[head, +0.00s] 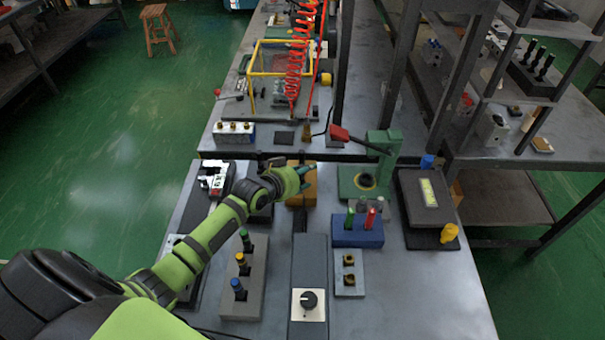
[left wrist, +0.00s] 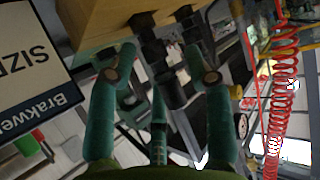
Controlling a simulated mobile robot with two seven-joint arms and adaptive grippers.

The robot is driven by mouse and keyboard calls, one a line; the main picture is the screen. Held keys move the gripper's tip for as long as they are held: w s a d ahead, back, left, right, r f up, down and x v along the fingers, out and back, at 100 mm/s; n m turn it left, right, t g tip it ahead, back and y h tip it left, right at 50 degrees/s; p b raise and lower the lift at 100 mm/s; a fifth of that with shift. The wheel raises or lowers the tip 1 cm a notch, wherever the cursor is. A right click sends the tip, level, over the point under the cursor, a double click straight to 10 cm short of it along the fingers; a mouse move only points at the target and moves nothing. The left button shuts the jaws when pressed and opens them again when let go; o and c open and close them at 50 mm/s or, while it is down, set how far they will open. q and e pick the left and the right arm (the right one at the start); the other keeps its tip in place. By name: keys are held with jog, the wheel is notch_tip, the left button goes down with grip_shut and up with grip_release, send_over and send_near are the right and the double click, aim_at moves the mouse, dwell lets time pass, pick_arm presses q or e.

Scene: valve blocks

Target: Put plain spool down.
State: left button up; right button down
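My left gripper (head: 304,176), with teal fingers, is at the ochre block (head: 303,192) near the middle of the bench in the head view. In the left wrist view its fingers (left wrist: 162,50) stand apart on either side of a dark cylindrical piece (left wrist: 170,93), which may be the plain spool. Gaps show between the side fingers and this piece. It sits close to the ochre block (left wrist: 105,22), where other dark round parts stick out. Whether it touches the block is hidden. My right gripper is not in view.
A grey block with three coloured-top pegs (head: 244,280) is in front. A blue block with green and red pegs (head: 357,230) and a green press (head: 372,175) stand to the right. A sign (left wrist: 38,70) shows left in the wrist view. Bare bench lies at front right.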

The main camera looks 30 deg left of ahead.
pick_arm(q)
jog(key=shift+r, duration=0.1)
jog(key=v, duration=1.2)
dwell(0.4)
